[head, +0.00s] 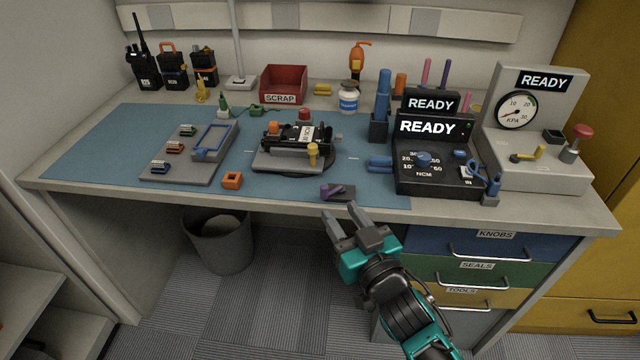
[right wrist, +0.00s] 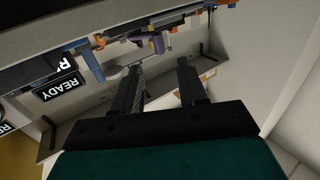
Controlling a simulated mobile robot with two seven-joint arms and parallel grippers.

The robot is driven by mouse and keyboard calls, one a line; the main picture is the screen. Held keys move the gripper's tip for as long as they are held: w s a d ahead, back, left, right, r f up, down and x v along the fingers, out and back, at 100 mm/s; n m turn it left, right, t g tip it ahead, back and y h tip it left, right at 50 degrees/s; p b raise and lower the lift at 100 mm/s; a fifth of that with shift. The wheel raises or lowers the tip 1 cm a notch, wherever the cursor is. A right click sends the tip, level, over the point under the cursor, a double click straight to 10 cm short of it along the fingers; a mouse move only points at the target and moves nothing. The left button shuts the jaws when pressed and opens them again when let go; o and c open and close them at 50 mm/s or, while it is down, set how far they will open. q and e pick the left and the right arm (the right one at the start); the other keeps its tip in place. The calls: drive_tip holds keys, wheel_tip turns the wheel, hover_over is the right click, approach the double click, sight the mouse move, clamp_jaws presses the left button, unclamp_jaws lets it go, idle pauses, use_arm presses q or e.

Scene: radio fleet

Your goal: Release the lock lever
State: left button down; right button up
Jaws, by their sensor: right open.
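A fixture (head: 290,160) on the blue mat holds a dark radio body (head: 297,138) with a white label. A yellow lever-like part (head: 313,153) stands upright at its front right. A purple lever-like part (head: 331,191) lies on a small dark plate at the bench's front edge; I cannot tell which of these is the lock lever. My right gripper (head: 343,216) is open and empty, just in front of the bench edge below the purple part. In the right wrist view the purple part (right wrist: 158,43) shows beyond the fingertips, apart from them. My left gripper is not in view.
A grey tray (head: 178,173) with small coloured parts is left of the fixture. An orange block (head: 232,180) lies near the front edge. A READY torque unit (head: 437,160) and a gauge stand (head: 535,140) are on the right. Drawers (head: 480,265) are below right.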

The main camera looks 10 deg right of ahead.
sight(325, 191)
drive_tip(key=w, duration=0.3)
drive_tip(key=w+a, duration=0.1)
drive_tip(key=w, duration=0.6)
drive_tip(key=shift+w+a+b, duration=0.1)
drive_tip(key=shift+a+b, duration=0.25)
drive_tip(key=shift+a, duration=0.05)
clamp_jaws()
